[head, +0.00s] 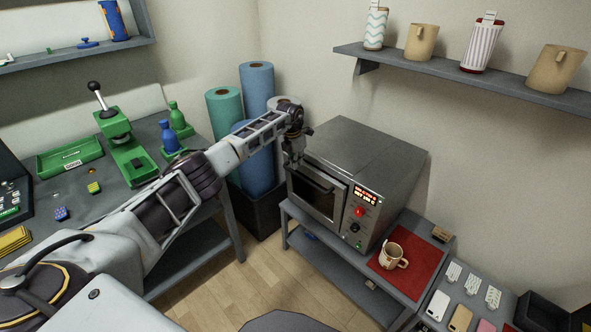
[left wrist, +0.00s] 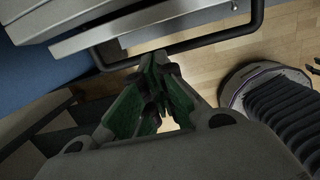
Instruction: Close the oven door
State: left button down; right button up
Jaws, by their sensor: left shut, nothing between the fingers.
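The grey metal oven (head: 365,155) stands on a low table against the wall. Its windowed door (head: 316,197) is upright on the front and looks shut or nearly shut; I cannot tell if a small gap is left. My left gripper (head: 293,164) is at the upper left corner of the door, with its fingers shut and empty. In the left wrist view the gripper fingertips (left wrist: 158,60) are close to the black door handle (left wrist: 205,42); I cannot tell whether they touch it. My right gripper is not in view.
A mug (head: 393,257) stands on a red mat (head: 425,262) in front of the oven's right side. Tall paper rolls (head: 257,85) stand left of the oven. A green press (head: 125,150) is on the left table. The wooden floor before the oven is clear.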

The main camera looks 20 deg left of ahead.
pick_arm(q)
jog(key=r, duration=0.2)
jog(key=w+r, duration=0.1)
jog(key=r, duration=0.2)
jog(key=shift+w+d, duration=0.1)
jog(key=shift+d, duration=0.1)
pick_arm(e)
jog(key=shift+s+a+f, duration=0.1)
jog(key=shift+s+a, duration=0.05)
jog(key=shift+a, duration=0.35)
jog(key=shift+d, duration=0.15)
